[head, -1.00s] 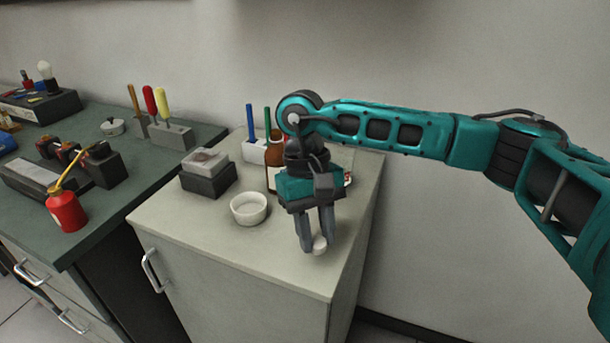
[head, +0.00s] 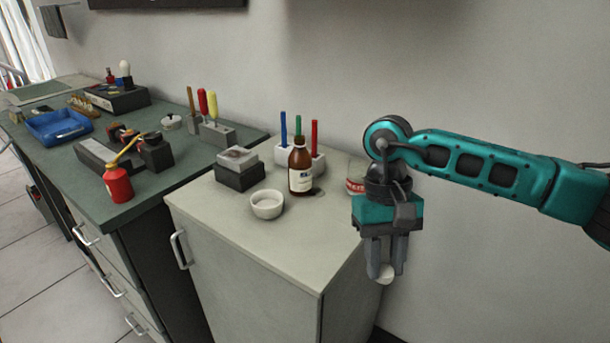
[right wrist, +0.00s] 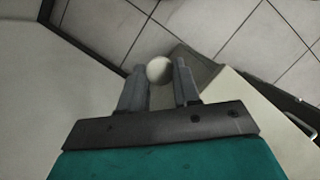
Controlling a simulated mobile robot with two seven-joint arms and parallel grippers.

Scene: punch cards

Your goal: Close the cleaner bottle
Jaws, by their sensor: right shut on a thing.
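The brown cleaner bottle (head: 300,170) with a white label stands upright on the pale cabinet top (head: 240,245). No cap shows on its neck. My right gripper (head: 386,272) is shut on a small round white thing, which looks like the bottle's cap (head: 386,280). The cap also shows between the fingertips in the right wrist view (right wrist: 159,70). The gripper points down, to the right of the bottle and apart from it, beside the cabinet's right edge. The wrist view shows floor tiles behind the cap. My left gripper is not in view.
A white bowl (head: 267,208) and a grey box (head: 238,172) stand left of the bottle. A white holder (head: 284,160) with coloured sticks is behind it. A red-and-white tin (head: 355,187) is partly hidden by my arm. A green bench (head: 150,197) adjoins at left.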

